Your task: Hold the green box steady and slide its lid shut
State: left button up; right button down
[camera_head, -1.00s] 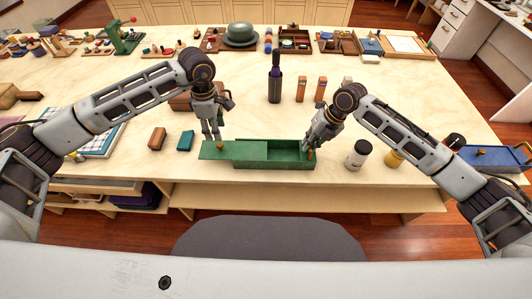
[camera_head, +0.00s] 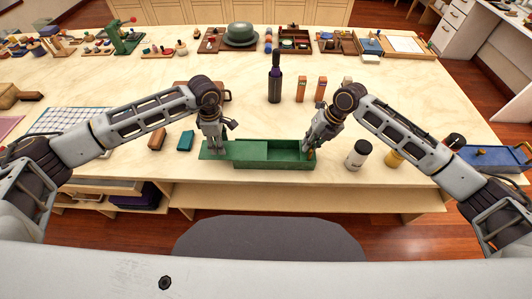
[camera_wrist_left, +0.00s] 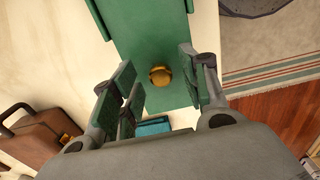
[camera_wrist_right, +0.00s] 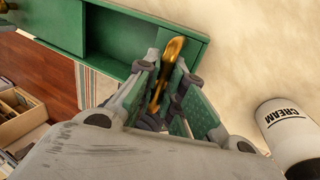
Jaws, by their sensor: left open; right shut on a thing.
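The green box (camera_head: 272,164) lies on the table near its front edge, its right part open. Its green lid (camera_head: 216,155) sticks out past the box's left end; it also shows in the left wrist view (camera_wrist_left: 150,30) with a round brass knob (camera_wrist_left: 160,76). My left gripper (camera_head: 216,147) is over the lid, open, with its fingers on either side of the knob and apart from it in the wrist view. My right gripper (camera_head: 311,150) is at the box's right end, shut on a brass handle (camera_wrist_right: 172,50) there.
A white cream jar (camera_head: 358,154) and a yellow-labelled jar (camera_head: 394,158) stand right of the box. A teal block (camera_head: 186,140) and a brown block (camera_head: 157,138) lie to the left. A dark bottle (camera_head: 275,82) and orange boxes stand behind.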

pick_arm(q)
jog(key=shift+f, duration=0.95)
jog(key=shift+s+f, duration=0.1)
jog(key=shift+s, duration=0.1)
jog(key=c, duration=0.8)
jog(key=shift+c, duration=0.4)
